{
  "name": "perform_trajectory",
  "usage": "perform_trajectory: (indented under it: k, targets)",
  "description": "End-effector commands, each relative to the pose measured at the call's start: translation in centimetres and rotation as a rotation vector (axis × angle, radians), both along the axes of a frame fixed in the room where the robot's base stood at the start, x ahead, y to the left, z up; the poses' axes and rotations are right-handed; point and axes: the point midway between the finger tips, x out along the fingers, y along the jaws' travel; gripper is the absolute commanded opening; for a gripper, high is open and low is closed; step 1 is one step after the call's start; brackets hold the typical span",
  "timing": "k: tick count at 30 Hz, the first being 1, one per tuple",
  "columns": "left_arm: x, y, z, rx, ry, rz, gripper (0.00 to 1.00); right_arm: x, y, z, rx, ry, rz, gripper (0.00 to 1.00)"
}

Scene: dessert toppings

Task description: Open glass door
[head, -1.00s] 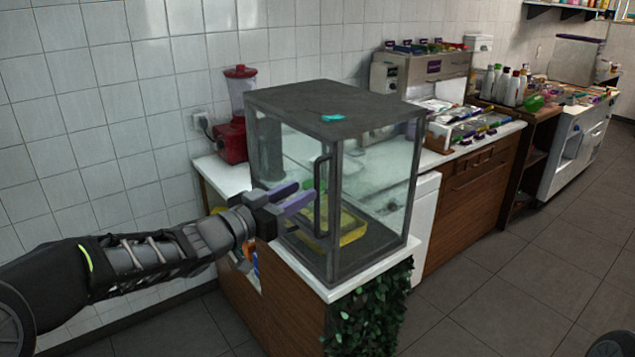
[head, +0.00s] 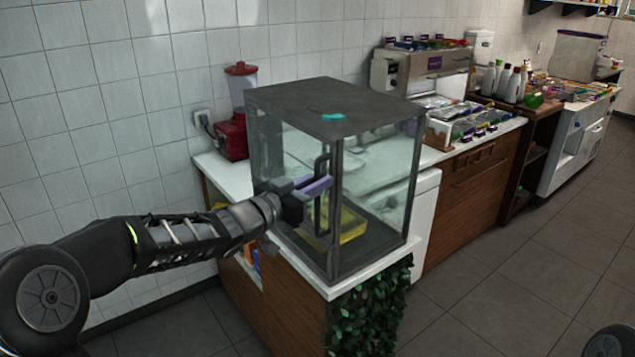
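A dark-framed glass case (head: 335,104) stands on the counter. Its glass door (head: 296,165) is on the side facing left and looks shut. The door has a dark upright bar handle (head: 322,222) near the front corner post. My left gripper (head: 318,187) is at the handle, with a purple finger reaching across its middle. The other finger is hard to make out, so I cannot tell whether the fingers are closed on the bar. My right gripper is not in view.
A yellow tray (head: 352,224) lies inside the case. A red blender (head: 236,130) stands behind it on the white counter (head: 216,170). Green foliage (head: 370,310) hangs at the counter's front end. The floor (head: 500,275) to the right is open.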

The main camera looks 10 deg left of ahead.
Motion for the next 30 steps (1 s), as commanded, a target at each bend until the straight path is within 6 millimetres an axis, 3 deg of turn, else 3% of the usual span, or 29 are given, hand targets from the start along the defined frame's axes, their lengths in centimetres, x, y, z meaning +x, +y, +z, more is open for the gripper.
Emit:
perform_trajectory:
  k: [5,30]
  targets:
    - [-0.01,0.00,0.00,0.000,0.000,0.000,0.00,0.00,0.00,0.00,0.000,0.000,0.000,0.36]
    - [-0.01,0.03,0.00,0.000,0.000,0.000,0.00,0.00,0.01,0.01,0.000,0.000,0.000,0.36]
